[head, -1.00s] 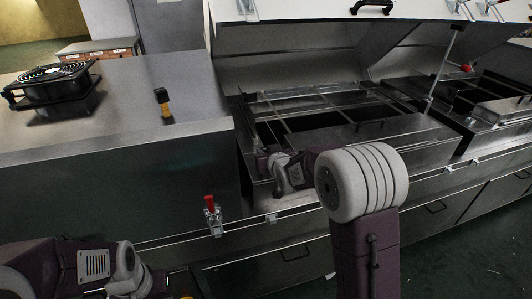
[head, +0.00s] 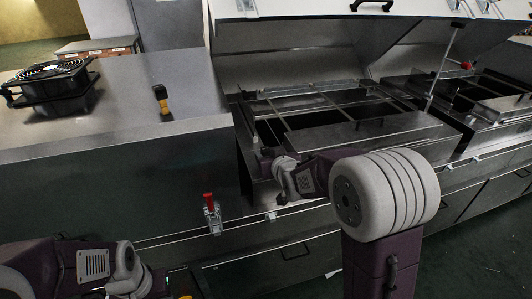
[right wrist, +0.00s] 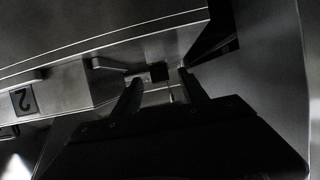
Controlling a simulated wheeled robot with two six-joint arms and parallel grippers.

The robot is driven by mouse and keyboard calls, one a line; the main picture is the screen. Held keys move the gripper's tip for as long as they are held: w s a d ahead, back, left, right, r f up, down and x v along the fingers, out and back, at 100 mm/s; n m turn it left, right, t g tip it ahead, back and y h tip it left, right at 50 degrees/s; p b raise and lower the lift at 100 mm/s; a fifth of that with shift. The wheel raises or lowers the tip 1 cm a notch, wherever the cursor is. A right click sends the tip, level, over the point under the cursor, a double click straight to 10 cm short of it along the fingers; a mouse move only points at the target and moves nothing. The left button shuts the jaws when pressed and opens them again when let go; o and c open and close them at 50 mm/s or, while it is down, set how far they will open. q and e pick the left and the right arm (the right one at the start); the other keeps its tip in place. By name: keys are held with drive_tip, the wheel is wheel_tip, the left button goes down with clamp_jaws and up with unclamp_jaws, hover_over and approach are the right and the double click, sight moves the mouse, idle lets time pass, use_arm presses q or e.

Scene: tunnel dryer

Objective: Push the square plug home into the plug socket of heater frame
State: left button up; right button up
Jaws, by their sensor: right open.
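The heater frame (head: 370,132) is a metal grid with a flat front plate, set in the open dryer bay. My right gripper (head: 258,163) is low at the frame's left front corner, small and dark in the head view. In the right wrist view my right gripper (right wrist: 160,92) is open, its two dark fingers apart. A small black square block (right wrist: 158,71), apparently the square plug, shows just beyond and between the fingertips, against the metal edge. I cannot tell how deep it sits; the socket is not clearly visible. My left gripper is outside the head view; only its arm shows.
A red-handled toggle clamp (head: 211,213) stands on the front ledge left of the bay. A black fan (head: 52,88) and a small black-and-yellow item (head: 162,100) sit on the left top. A plate marked 2 (right wrist: 23,100) is left of the fingers.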

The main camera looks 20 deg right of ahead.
drive_tip(key=v, duration=0.5)
idle(0.4)
